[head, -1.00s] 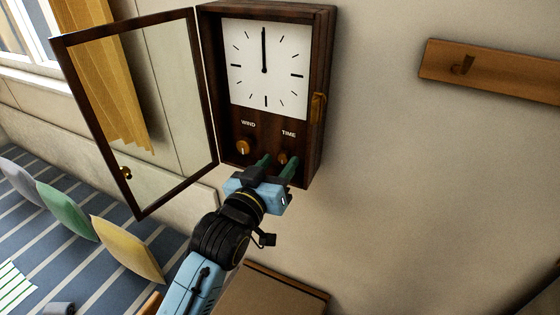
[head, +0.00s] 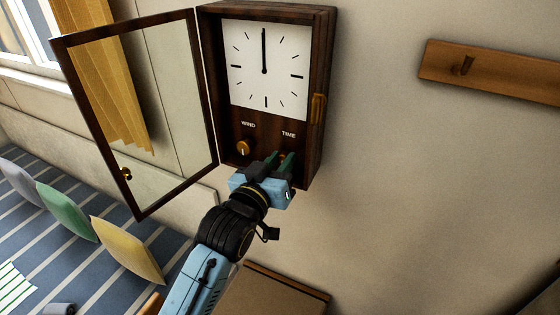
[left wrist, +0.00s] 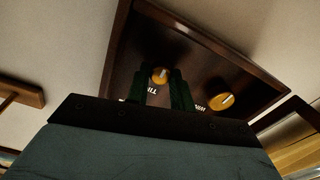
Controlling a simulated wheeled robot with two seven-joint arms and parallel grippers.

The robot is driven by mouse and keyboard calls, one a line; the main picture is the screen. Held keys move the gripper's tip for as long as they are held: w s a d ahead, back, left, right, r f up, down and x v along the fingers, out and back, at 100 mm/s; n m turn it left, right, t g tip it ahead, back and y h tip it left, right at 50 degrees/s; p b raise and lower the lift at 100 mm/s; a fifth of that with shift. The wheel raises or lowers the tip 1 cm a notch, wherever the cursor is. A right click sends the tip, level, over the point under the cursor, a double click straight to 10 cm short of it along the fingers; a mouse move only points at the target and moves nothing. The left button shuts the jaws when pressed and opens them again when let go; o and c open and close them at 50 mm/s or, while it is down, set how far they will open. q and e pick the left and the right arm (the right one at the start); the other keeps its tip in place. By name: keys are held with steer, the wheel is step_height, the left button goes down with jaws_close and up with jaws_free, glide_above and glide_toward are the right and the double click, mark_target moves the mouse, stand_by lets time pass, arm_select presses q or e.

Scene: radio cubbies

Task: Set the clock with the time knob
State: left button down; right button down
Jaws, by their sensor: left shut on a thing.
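The wall clock (head: 266,68) hangs with its glass door (head: 140,110) swung open to the left. Both hands point straight up at twelve. The brass WIND knob (head: 243,147) is on the left below the dial. The TIME knob (head: 283,156) is on the right, mostly hidden by my left gripper (head: 279,162). In the left wrist view, the TIME knob (left wrist: 160,75) sits between the green fingers of my left gripper (left wrist: 165,88), and the WIND knob (left wrist: 221,101) stands clear to the right. My left gripper is shut on the TIME knob. My right gripper is out of view.
A wooden rail with a peg (head: 490,70) is on the wall to the right. A brown box-like piece (head: 270,290) stands below the clock. Coloured cushions (head: 127,248) lie at the lower left.

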arm_select(q)
steer(key=shift+r+m+p, duration=0.15)
steer(key=shift+m+p, duration=0.65)
steer(key=shift+p, duration=0.2)
steer(key=shift+m+p, duration=1.15)
steer(key=shift+m, duration=0.05)
steer(key=m+p, duration=0.1)
steer(key=m, duration=0.1)
steer(key=shift+d+m+p, duration=0.1)
steer(key=shift+m+p, duration=0.2)
steer(key=shift+p, duration=0.1)
steer(key=shift+m+p, duration=0.8)
steer(key=shift+m, duration=0.9)
steer(key=c, duration=1.2)
jaws_free()
steer(key=shift+s, duration=0.1)
